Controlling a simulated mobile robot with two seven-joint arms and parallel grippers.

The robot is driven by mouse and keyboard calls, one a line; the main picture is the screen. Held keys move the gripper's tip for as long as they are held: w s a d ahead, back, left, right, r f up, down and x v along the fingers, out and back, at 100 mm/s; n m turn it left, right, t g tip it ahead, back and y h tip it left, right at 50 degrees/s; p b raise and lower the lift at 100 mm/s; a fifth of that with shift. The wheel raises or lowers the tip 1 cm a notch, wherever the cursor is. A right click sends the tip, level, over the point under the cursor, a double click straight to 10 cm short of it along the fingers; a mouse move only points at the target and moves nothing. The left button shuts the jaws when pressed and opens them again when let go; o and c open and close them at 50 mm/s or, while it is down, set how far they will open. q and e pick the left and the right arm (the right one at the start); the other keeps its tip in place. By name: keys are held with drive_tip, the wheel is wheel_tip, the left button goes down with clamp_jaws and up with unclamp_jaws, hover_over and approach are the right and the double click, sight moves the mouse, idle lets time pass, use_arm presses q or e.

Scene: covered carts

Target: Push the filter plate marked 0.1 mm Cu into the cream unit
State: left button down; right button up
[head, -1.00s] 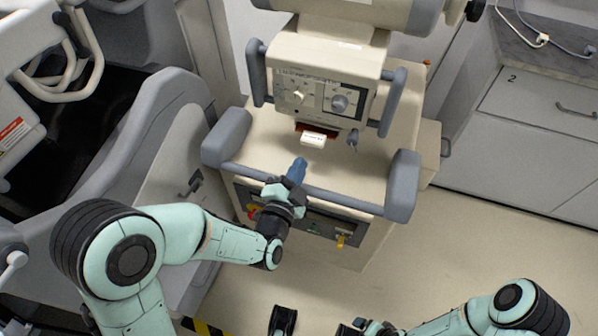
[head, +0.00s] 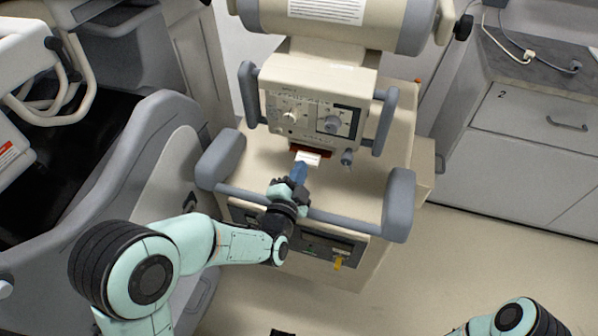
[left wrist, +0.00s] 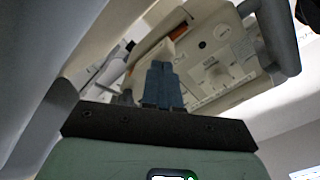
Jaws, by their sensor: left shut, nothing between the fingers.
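The filter plate shows as a small white tab (head: 307,158) sticking out of the orange-edged slot (head: 309,150) under the front of the cream unit (head: 315,92). Its marking is too small to read. My left gripper (head: 299,173) is shut and empty, its blue fingers pointing at the tab from the near side. The fingertips are at or just short of the tab's near edge; I cannot tell whether they touch. In the left wrist view the shut fingers (left wrist: 162,84) point at the underside of the cream unit (left wrist: 215,62), with the orange slot edge (left wrist: 181,32) beyond.
A grey front handrail (head: 335,218) runs under my left gripper, with grey bumpers at both ends. A small knob (head: 347,158) hangs right of the slot. Grey side handles flank the unit. A grey-sided seat or cart (head: 150,130) stands close on the left. Open floor lies right.

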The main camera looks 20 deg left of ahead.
use_arm(q)
drive_tip(key=shift+w, duration=0.45)
drive_tip(key=shift+s, duration=0.1)
